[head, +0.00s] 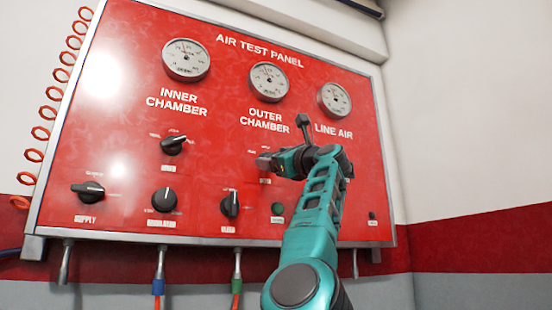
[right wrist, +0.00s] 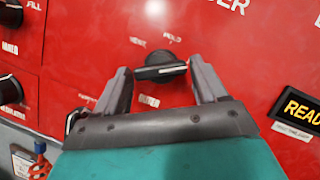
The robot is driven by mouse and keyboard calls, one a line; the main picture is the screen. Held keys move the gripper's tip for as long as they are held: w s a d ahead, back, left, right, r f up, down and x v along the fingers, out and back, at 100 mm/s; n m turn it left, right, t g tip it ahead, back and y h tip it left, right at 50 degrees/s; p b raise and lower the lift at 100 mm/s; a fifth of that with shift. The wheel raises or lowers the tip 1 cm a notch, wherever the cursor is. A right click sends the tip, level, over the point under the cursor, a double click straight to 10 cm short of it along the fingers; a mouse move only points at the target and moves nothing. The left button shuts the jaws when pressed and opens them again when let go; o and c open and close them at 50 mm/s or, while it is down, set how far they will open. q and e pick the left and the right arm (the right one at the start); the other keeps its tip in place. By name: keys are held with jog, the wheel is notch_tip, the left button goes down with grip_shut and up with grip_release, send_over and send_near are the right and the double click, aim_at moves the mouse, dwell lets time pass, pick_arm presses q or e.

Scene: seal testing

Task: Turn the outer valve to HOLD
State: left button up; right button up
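The outer valve (right wrist: 160,68) is a black knob on the red panel, seen in the right wrist view. Its bar lies nearly level, and a pale line runs along it towards the right end. A HOLD label sits above it, with another small label to the upper left. My right gripper (right wrist: 161,66) is open, with one grey finger on each side of the knob; small gaps show between knob and fingertips. My left gripper is not in view.
The inner valve (head: 173,145), supply knob (head: 89,192), regulator knob (head: 164,200) and another knob (head: 230,204) are on the panel (head: 110,135). Gauges line its top. A lit sign (right wrist: 303,103) is right of the gripper. Hoses hang below the panel.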

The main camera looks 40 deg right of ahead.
jog(key=c, duration=0.7)
jog(key=shift+n, duration=0.3)
jog(key=shift+d+r+n+g+y, duration=0.1)
jog(key=shift+n+g+y, duration=0.35)
jog(key=shift+n, duration=0.9)
jog(key=shift+d+r+n+g+y, duration=0.15)
jog(key=shift+n+y, duration=0.45)
jog(key=shift+n, duration=0.7)
jog(key=shift+a+f+n+g+y, duration=0.1)
jog(key=shift+n+g+y, duration=0.35)
jog(key=shift+n, duration=0.9)
jog(key=o, duration=1.1)
